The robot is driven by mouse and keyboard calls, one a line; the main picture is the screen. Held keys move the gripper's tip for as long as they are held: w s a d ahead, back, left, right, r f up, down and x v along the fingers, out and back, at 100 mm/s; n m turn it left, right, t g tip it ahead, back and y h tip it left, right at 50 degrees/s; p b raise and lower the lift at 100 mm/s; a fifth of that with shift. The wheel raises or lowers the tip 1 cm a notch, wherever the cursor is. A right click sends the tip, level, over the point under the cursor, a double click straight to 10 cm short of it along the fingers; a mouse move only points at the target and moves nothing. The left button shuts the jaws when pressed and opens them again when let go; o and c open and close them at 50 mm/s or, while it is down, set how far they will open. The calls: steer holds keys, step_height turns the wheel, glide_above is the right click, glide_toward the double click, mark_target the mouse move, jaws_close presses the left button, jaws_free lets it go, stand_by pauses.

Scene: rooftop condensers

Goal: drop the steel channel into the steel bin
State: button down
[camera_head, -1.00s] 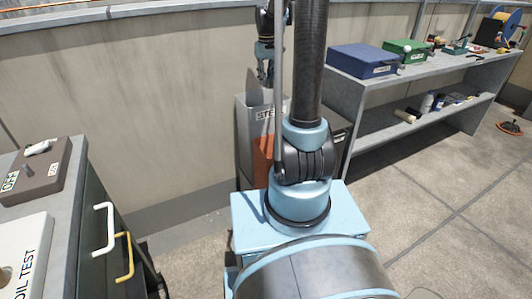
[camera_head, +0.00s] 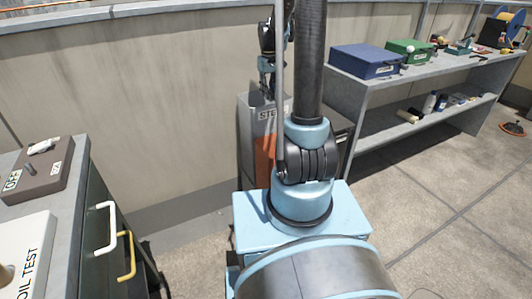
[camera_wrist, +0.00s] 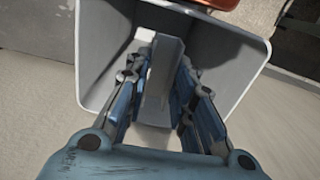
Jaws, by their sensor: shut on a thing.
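The steel channel (camera_wrist: 163,75) is a grey, long, straight-sided piece gripped between my fingers in the wrist view. My gripper (camera_wrist: 160,100) is shut on it and points down into the open mouth of the steel bin (camera_wrist: 92,62). The channel's lower end appears within the bin's outline; its exact depth is hard to tell. In the head view, the grey bin (camera_head: 248,125), with a partly covered label starting "STE", stands against the wall, and my gripper (camera_head: 268,88) is at its mouth. My arm hides much of the bin there.
An orange bin (camera_head: 265,148) stands close beside the steel bin; its rim edges into the wrist view (camera_wrist: 215,3). A bench (camera_head: 345,85) with blue and green boxes is on the right. A drawer cabinet (camera_head: 85,190) is at left.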

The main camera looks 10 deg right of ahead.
steer(key=c, duration=1.3)
jaws_free()
steer(key=shift+r, duration=0.1)
step_height(320, 180, up, 12)
